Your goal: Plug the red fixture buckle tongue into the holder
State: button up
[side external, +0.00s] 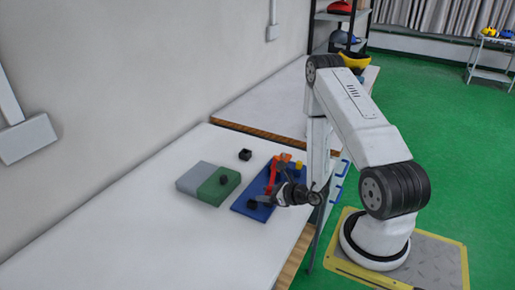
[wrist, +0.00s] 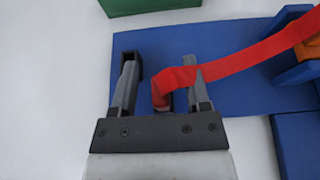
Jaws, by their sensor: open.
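The red strap (wrist: 240,58) runs from an orange part at the right of the wrist view down to a bent red end (wrist: 160,92) between my fingers. It crosses by the right fingertip; it also shows in the side view (side external: 271,181). The tongue itself is hard to make out. My gripper (wrist: 160,66) is open, with one finger on each side of the red end; in the side view it is low over the blue board (side external: 240,207). A black block (wrist: 131,62) stands behind the left finger. I cannot tell which part is the holder.
An orange part (wrist: 310,48) sits on the blue base at the right. A green and grey block (side external: 200,178) with a black knob lies left of the board. A small black box (side external: 245,154) stands behind it. The white table is clear at the front left.

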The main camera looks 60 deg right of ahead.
jog(key=shift+v, duration=3.9)
